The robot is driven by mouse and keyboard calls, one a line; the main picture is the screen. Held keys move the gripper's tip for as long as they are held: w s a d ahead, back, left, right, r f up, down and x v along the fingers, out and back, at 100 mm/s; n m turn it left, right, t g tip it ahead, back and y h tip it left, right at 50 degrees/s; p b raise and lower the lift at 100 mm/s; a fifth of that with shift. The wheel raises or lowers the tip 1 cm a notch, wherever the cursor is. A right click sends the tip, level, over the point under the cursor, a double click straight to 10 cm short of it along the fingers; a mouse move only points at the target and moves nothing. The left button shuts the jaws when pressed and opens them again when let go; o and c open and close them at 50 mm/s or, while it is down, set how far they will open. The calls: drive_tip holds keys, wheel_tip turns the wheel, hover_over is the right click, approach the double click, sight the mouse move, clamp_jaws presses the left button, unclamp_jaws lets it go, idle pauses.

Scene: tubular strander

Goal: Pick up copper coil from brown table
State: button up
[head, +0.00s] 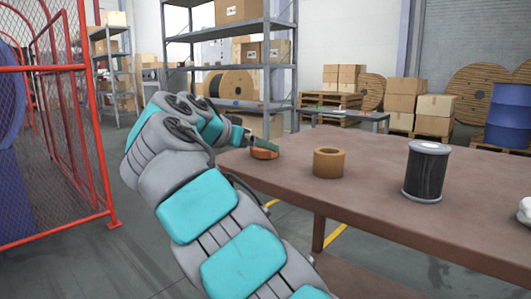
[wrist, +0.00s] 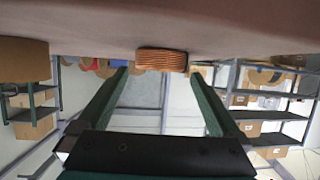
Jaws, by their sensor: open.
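The copper coil (head: 264,154) is a low orange-brown ring lying near the far left corner of the brown table (head: 300,194). In the wrist view, which is upside down, the ridged coil (wrist: 161,60) rests on the table surface. My gripper (wrist: 158,77) is open, its two green fingers spread apart and the space between them empty. The coil appears beyond the fingertips, roughly centred between them. In the head view my gripper (head: 262,142) is at the table's far left end, close to the coil; its fingers partly overlap the coil there.
A brown tape-like roll (head: 328,163) stands right of the coil. A dark wire spool (head: 425,172) stands further right, with a white object (head: 525,210) at the picture's edge. A red mesh fence (head: 60,130) is at left. Shelving (head: 230,38) stands behind.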

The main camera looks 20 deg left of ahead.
drive_tip(key=x, duration=0.4)
drive_tip(key=shift+w+f, duration=0.15)
drive_tip(key=shift+w, duration=0.05)
drive_tip(key=c, duration=1.3)
drive_tip(key=shift+c, duration=0.3)
